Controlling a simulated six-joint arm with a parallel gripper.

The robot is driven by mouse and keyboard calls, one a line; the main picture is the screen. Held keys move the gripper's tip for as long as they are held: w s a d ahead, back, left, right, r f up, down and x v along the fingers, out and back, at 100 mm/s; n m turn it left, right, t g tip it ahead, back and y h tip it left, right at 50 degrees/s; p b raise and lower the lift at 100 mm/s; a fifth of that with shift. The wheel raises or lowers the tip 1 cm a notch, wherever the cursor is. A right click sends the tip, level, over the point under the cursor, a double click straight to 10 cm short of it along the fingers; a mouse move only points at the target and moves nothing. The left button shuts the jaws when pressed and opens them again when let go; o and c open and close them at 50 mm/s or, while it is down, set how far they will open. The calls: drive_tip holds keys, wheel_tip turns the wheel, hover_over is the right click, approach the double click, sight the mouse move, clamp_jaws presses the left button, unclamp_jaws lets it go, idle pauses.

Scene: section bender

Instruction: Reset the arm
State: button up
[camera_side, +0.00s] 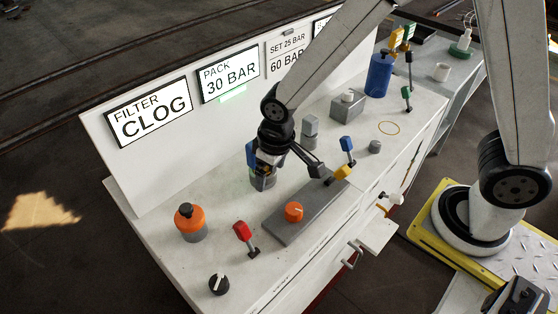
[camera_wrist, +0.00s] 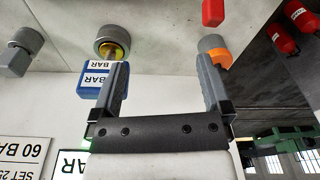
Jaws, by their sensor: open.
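My gripper (camera_side: 285,165) hangs low over the white bench, between the sign wall and the grey plate with the orange knob. In the wrist view its two dark fingers (camera_wrist: 163,66) stand wide apart with nothing between them. A blue block (camera_side: 251,153) with a white label shows close by my gripper. In the wrist view the blue block (camera_wrist: 95,84) lies just outside the left finger; I cannot tell whether they touch. Below it is a round grey socket (camera_side: 263,181) with a yellow inside, which also shows in the wrist view (camera_wrist: 112,38).
An orange-topped cylinder (camera_side: 190,222), a red lever (camera_side: 243,232) and a black knob (camera_side: 219,283) stand at the near left. The orange knob (camera_side: 293,212), yellow lever (camera_side: 340,174) and blue lever (camera_side: 347,147) are close to my gripper. A blue canister (camera_side: 380,74) stands at the back.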

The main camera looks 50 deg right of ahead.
drive_tip(key=s+d+r+m, duration=0.1)
drive_tip(key=s+d+r, duration=0.1)
drive_tip(key=d, duration=0.5)
drive_tip(key=s+d+r+m+t, duration=0.1)
drive_tip(key=s+d+r, duration=0.1)
drive_tip(key=s+d, duration=0.3)
drive_tip(key=shift+s+d+m+h, duration=0.25)
drive_tip(key=shift+d+m+h, duration=0.05)
drive_tip(key=shift+d, duration=0.55)
drive_tip(key=shift+r, duration=0.1)
